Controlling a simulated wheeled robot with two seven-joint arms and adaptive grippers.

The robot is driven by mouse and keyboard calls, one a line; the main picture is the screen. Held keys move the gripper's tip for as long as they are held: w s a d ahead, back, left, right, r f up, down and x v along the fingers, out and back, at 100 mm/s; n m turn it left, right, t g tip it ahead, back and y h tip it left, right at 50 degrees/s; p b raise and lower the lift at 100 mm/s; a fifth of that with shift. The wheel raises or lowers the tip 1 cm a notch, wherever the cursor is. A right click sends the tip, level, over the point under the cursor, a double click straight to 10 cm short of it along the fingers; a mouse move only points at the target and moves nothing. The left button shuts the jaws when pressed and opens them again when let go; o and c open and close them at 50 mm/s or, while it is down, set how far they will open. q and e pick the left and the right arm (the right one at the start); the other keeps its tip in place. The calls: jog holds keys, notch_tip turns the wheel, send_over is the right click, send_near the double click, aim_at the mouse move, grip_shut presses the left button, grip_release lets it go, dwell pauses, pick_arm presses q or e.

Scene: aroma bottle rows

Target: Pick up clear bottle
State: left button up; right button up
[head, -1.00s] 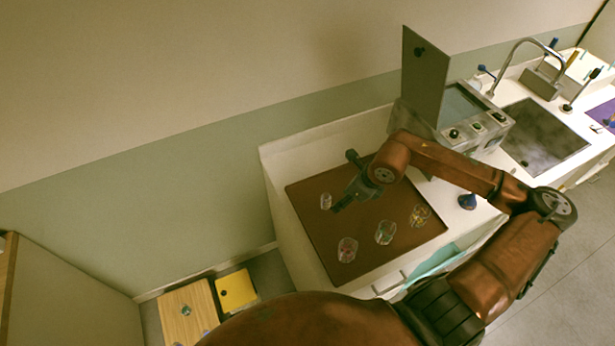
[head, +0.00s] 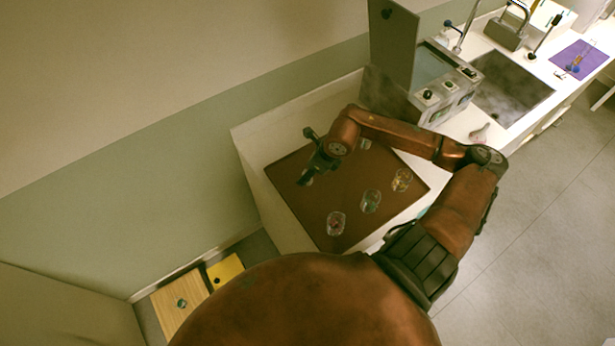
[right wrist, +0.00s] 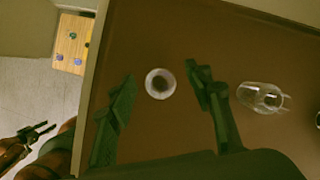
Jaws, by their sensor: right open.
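The clear bottle (right wrist: 160,83) stands on the brown tray (right wrist: 145,25) and is seen from above in the right wrist view as a pale round ring. My right gripper (head: 305,160) is open in the head view, over the tray's far left part. In the right wrist view its dark fingers (right wrist: 160,76) are on either side of the clear bottle, with a gap at each side. In the head view the gripper hides this bottle. My left gripper (right wrist: 42,132) shows small at the lower left of the right wrist view; its opening is unclear.
Other glass bottles stand on the tray: one with red (head: 336,223), one greenish (head: 371,201), one amber (head: 401,180), and one partly behind my forearm (head: 364,144). Another glass bottle (right wrist: 262,97) is right of my fingers. A grey machine (head: 425,95) stands beside the tray.

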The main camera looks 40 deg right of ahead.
jog(key=shift+c, duration=0.6)
jog(key=c, duration=1.1)
jog(key=shift+r, duration=0.15)
